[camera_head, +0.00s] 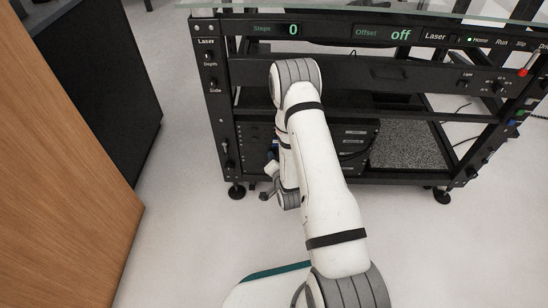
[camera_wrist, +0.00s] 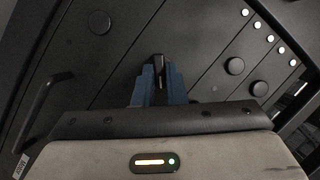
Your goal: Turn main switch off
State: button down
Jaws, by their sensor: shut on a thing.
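In the wrist view, my gripper (camera_wrist: 159,74) has two blue fingers closed on a small black part (camera_wrist: 158,60) that stands out from a dark panel (camera_wrist: 122,62). This part looks like the main switch. The fingers hide most of it and I see no label on it. In the head view, my gripper (camera_head: 270,180) is low at the lower left front of the black rack (camera_head: 222,115), partly hidden behind my arm. The switch cannot be made out there.
The rack displays read "0" (camera_head: 293,30) and "off" (camera_head: 400,34). A wooden panel (camera_head: 60,170) stands left; floor between is clear.

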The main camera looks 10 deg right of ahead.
jog(key=n+h, duration=0.1)
jog(key=n, duration=0.1)
jog(key=n+g+h, duration=0.1)
jog(key=n, duration=0.1)
jog(key=n+g+h, duration=0.1)
jog(key=n, duration=0.1)
jog(key=shift+a+r+h, duration=0.1)
jog(key=shift+a+h, duration=0.2)
jog(key=shift+a, duration=0.1)
jog(key=shift+n, duration=0.3)
jog(key=shift+w, duration=0.1)
jog(key=c, duration=1.5)
grip_release()
jog(key=p+v, duration=0.3)
jog(key=v, duration=0.5)
jog(key=shift+w, duration=0.1)
